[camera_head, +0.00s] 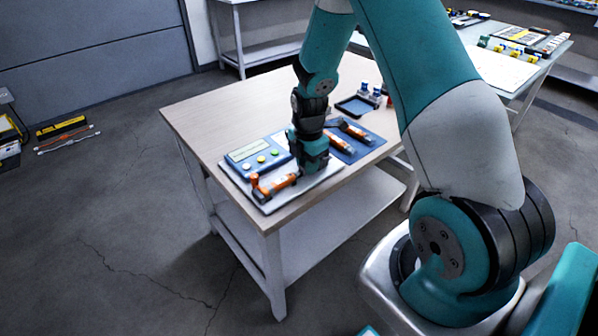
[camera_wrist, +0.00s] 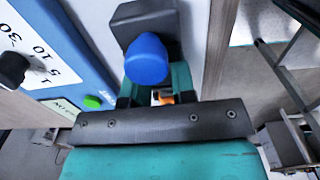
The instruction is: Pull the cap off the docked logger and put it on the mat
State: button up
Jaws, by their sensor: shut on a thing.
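The docked logger (camera_head: 275,187), orange with dark parts, lies on the white board at the table's front corner. My gripper (camera_head: 310,168) is low over the board at the logger's right end. In the wrist view, my gripper (camera_wrist: 153,82) is shut on a rounded blue cap (camera_wrist: 147,58). A dark grey block (camera_wrist: 145,20) is just beyond the cap; I cannot tell whether they touch. A bit of orange (camera_wrist: 162,97) shows between the fingers. The blue mat (camera_head: 368,147) lies to the right of my gripper, with orange and grey tools on it.
A blue instrument (camera_head: 245,151) with a screen and buttons is close left of my gripper; its dial (camera_wrist: 12,70) shows in the wrist view. A dark tray (camera_head: 354,107) and small blue-topped items (camera_head: 365,88) are at the back. The table's left part is clear.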

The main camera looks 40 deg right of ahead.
jog(key=shift+r+p, duration=2)
jog(key=shift+r, duration=0.6)
jog(key=shift+s+f, duration=0.1)
